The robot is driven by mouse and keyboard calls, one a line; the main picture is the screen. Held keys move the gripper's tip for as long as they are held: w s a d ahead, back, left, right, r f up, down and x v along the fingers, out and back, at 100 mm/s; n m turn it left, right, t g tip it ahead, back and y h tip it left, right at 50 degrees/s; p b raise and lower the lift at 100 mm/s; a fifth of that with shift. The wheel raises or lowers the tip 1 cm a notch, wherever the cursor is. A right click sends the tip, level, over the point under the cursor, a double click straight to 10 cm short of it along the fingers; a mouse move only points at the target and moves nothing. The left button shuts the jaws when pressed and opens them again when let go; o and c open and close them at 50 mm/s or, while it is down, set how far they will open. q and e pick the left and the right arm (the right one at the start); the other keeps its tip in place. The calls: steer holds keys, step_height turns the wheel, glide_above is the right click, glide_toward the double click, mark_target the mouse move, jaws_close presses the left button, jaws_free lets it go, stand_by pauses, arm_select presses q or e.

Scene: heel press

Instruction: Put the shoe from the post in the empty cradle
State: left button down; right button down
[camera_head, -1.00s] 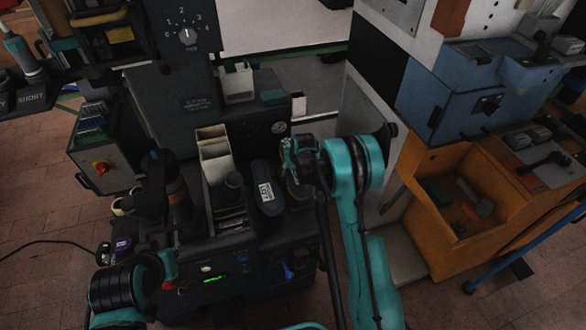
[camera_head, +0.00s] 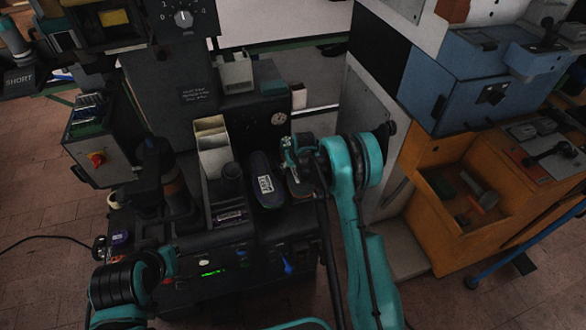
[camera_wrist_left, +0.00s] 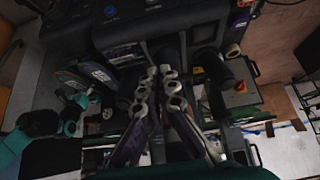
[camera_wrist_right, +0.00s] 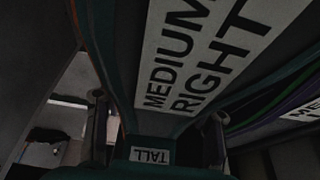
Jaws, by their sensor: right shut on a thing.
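My right gripper (camera_head: 300,165) is over the right side of the dark machine, shut on a shoe whose dark grey-brown part (camera_head: 301,187) shows just below it. In the right wrist view the shoe fills the space between the fingers, with a large white label (camera_wrist_right: 195,55) reading MEDIUM RIGHT and a smaller one reading TALL. Another dark shoe (camera_head: 264,180) with a white label stands close to its left on the machine. The empty cradle is not clearly visible; my right gripper and arm cover part of that area. My left gripper (camera_wrist_left: 158,85) has its fingertips close together, with nothing seen between them.
A dark post-like column (camera_head: 175,185) rises at the machine's left. An orange bin (camera_head: 425,215) and a blue cabinet (camera_head: 450,85) stand at the right. Brick floor shows at the left.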

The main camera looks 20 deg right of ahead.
steer(key=shift+f, duration=0.55)
stand_by(0.5)
steer(key=c, duration=0.5)
jaws_free()
steer(key=v, duration=1.2)
